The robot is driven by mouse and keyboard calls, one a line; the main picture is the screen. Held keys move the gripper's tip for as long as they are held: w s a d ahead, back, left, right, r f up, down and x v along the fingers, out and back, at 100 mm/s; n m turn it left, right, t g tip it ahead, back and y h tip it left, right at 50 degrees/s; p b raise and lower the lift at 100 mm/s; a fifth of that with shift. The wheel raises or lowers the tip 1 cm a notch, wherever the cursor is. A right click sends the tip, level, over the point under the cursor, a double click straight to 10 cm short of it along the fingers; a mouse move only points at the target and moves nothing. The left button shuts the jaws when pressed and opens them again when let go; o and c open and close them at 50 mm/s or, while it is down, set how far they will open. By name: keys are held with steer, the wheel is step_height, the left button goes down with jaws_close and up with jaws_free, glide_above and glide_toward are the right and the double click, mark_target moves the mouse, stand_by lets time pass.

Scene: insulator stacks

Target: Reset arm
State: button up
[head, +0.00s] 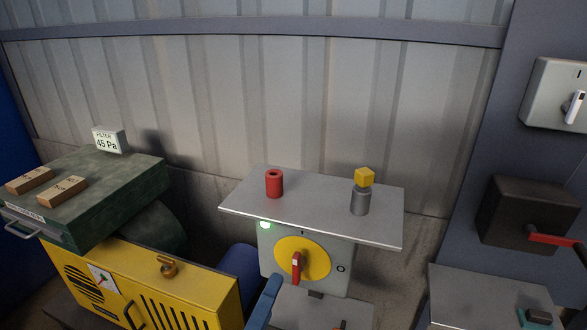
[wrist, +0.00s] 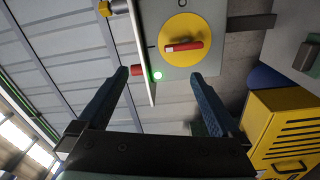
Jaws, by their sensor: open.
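My gripper (wrist: 160,76) shows in the wrist view with its two blue fingers spread wide and nothing between them. It faces the grey switch box with a yellow dial and red handle, and the metal shelf above it. A blue piece at the bottom of the head view looks like one of my fingers, in front of the box. On the shelf (head: 313,212) stand a red cylinder (head: 274,184) on the left and a grey cylinder (head: 360,201) on the right. A yellow cube (head: 365,177) sits on the grey cylinder. The gripper touches none of these that I can see.
A yellow ventilated cabinet (head: 150,285) and a green case (head: 100,180) with wooden blocks and a "45 Pa" filter sign (head: 110,140) stand at left. At right are a dark box (head: 525,215) with a red lever, a white switch (head: 555,95) and another metal surface (head: 480,295).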

steer(key=w+d+r+m+t, duration=0.1)
steer(key=w+r+m, duration=0.15)
steer(key=r, duration=0.35)
steer(key=w+d+r+m+t, duration=0.1)
steer(key=r+m, duration=0.2)
steer(key=r, duration=0.3)
steer(key=s+d+r+m+t+y, duration=0.1)
steer(key=s+r+m+t+y, duration=0.1)
steer(key=r, duration=1.2)
steer(key=s+d+r+m+t+y, duration=0.1)
steer(key=s+r+m+t+y, duration=0.2)
steer(key=r, duration=1)
steer(key=s+m+t, duration=0.1)
steer(key=s+t, duration=0.1)
steer(key=s, duration=0.1)
steer(key=shift+s+d+r+t, duration=0.25)
steer(key=shift+s+r+t, duration=0.05)
steer(key=shift+r+t, duration=0.1)
steer(key=shift+m, duration=0.25)
